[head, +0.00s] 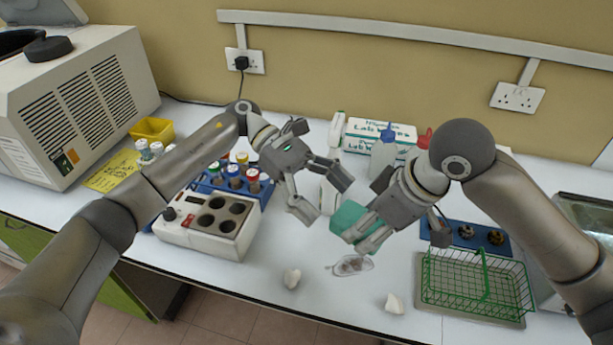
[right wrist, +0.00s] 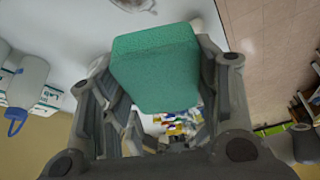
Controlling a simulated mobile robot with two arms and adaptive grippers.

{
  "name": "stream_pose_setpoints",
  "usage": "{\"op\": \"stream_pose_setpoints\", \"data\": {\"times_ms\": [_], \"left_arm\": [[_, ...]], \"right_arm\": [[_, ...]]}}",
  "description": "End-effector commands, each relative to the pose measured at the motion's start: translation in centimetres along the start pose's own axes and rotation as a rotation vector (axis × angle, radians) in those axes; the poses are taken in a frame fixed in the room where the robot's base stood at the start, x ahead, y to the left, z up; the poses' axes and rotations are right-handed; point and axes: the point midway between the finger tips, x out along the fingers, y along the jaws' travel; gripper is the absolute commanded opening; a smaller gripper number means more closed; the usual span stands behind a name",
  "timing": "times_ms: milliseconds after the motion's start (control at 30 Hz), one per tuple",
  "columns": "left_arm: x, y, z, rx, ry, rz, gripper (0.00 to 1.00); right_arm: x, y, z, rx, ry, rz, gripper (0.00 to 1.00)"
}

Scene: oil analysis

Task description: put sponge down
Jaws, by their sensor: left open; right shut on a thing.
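The green sponge (head: 350,218) is held in my right gripper (head: 362,236), above the middle of the bench. In the right wrist view the sponge (right wrist: 156,66) sits between the fingers of the right gripper (right wrist: 160,100), which is shut on it. The fingers hide part of its sides. My left gripper (head: 322,196) is open and empty, to the left of the sponge. The gap between the sponge and the bench top (head: 235,272) is hard to judge.
A heating block (head: 185,232) and a rack of capped vials (head: 215,180) stand left. A green wire basket (head: 475,283) is at right. A small clear dish (head: 352,266) and crumpled white pieces (head: 292,278) lie near the front edge. Bottles (head: 384,155) and a wipes box (head: 365,132) stand behind.

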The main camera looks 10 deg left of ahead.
Motion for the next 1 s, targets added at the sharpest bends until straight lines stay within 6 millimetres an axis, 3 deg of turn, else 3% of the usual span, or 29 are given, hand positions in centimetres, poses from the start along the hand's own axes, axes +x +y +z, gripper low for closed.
{"op": "stream_pose_setpoints", "data": {"times_ms": [100, 300, 667, 1000], "left_arm": [[2.0, -0.1, 0.0, 0.000, -0.001, -0.002, 0.83], [3.9, 0.0, 0.0, 0.000, -0.001, 0.000, 0.83], [4.3, 0.0, 0.0, -0.001, -0.001, 0.001, 0.83], [4.3, 0.0, 0.0, 0.000, -0.001, 0.000, 0.39]], "right_arm": [[0.0, 0.0, 0.0, 0.000, 0.000, 0.000, 0.38], [0.0, 0.0, 0.0, 0.000, 0.000, 0.000, 0.38], [0.0, 0.0, 0.0, 0.000, 0.000, 0.000, 0.38], [0.0, 0.0, -0.1, 0.000, 0.002, 0.001, 0.38]]}}
